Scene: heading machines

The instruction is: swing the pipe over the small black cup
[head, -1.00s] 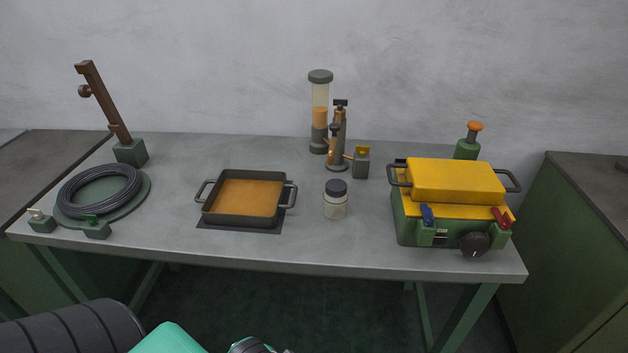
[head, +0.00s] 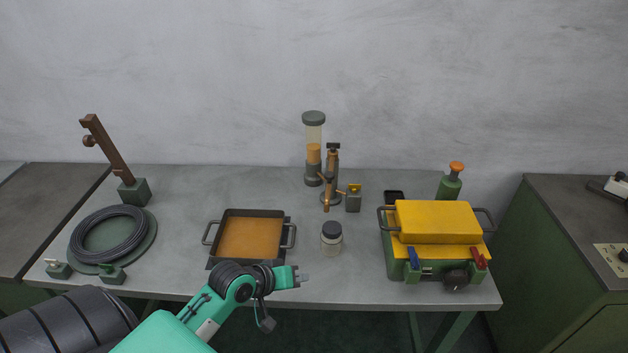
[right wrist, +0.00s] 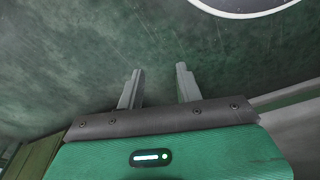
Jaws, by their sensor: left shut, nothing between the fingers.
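My right gripper (right wrist: 159,68) shows only in the right wrist view, open and empty over a dark green surface.
A pan with orange contents (head: 282,226) lies left of the middle, and a dark-capped jar (head: 331,240) stands in front of the pipe. The yellow-topped green box (head: 437,222) fills the right end. A cable coil (head: 140,235) and brown post (head: 108,150) stand left.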

